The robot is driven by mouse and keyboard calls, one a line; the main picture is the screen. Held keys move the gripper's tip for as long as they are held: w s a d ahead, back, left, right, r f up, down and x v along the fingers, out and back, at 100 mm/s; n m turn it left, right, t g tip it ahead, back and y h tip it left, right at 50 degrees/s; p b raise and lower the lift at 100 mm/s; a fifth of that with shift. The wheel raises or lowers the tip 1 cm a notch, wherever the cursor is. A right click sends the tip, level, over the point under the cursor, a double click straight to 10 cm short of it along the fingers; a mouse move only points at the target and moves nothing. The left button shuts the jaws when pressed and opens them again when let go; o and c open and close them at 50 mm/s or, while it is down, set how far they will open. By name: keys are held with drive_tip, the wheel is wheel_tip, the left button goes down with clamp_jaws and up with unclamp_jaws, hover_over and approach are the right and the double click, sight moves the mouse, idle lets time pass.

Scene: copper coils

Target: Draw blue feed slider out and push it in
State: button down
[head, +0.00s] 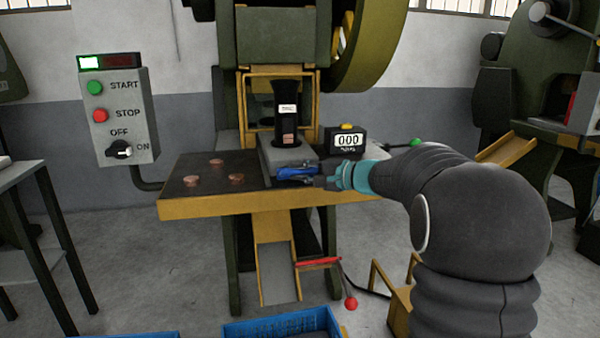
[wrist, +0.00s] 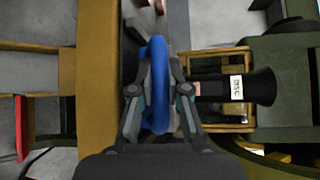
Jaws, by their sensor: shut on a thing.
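The blue feed slider handle (head: 297,172) sits at the front of the grey feed block (head: 286,154) on the press table, under the black feed tube (head: 289,112). My gripper (head: 312,178) reaches in from the right and is shut on the blue handle. In the wrist view the handle (wrist: 157,85) stands as a blue loop between the two fingers (wrist: 158,92), one on each side. The black tube with its white label also shows there (wrist: 236,88). Part of the slider is hidden behind my gripper in the head view.
Several copper coils (head: 217,162) lie on the table's (head: 220,207) left part. A counter (head: 345,140) reading 000 stands right of the block. A control box (head: 118,115) has a green lamp lit. A chute (head: 277,265) and a blue crate (head: 283,326) are below.

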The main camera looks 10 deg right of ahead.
drive_tip(key=s+b, duration=0.4)
drive_tip(key=s, duration=0.4)
drive_tip(key=shift+s+f, duration=0.1)
drive_tip(key=shift+f, duration=0.05)
drive_tip(key=c, duration=1.1)
unclamp_jaws()
drive_tip(key=shift+s, duration=0.1)
drive_tip(key=shift+c, duration=0.2)
drive_tip(key=shift+d, duration=0.1)
drive_tip(key=v, duration=1.1)
drive_tip(key=shift+s+d+r, duration=0.25)
drive_tip(key=shift+s, duration=0.05)
